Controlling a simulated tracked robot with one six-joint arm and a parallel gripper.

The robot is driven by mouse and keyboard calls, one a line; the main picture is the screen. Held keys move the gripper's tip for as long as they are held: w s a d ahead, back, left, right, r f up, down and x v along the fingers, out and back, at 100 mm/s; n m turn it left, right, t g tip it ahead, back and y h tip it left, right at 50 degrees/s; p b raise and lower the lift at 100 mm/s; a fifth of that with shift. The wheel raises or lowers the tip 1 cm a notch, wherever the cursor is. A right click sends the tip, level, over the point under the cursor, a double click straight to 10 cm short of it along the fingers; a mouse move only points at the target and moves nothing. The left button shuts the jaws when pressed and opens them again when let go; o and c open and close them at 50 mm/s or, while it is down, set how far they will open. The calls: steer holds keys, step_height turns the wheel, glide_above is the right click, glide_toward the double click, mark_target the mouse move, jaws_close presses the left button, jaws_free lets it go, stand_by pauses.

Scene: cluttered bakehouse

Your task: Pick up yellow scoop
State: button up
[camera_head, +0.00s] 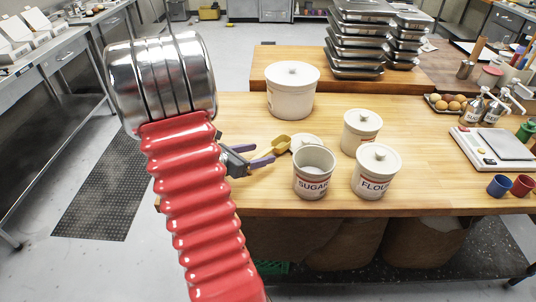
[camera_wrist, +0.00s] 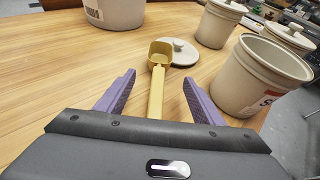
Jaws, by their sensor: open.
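The yellow scoop (camera_wrist: 157,85) lies on the wooden table, its bowl pointing away from me and its handle running back toward my gripper in the wrist view. In the head view the scoop (camera_head: 279,145) shows just left of the open sugar canister. My gripper (camera_wrist: 157,88) is open, with its purple fingers on either side of the scoop's handle and apart from it. In the head view my gripper (camera_head: 262,155) is low over the table's left part, partly hidden by my arm.
The open sugar canister (camera_wrist: 254,76) stands close to the right finger. A loose lid (camera_wrist: 180,50) lies beside the scoop's bowl. A flour canister (camera_head: 376,172), another lidded canister (camera_head: 362,132) and a large lidded crock (camera_head: 292,92) stand around. The table left of the scoop is clear.

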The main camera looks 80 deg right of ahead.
mark_target(266, 150)
steer(key=shift+x, duration=2.6)
steer(key=shift+d+r, duration=0.1)
steer(key=shift+r, duration=0.05)
steer(key=c, duration=1.3)
steer(key=shift+o, duration=0.2)
steer(key=shift+r, duration=5.05)
steer(key=shift+w, duration=0.1)
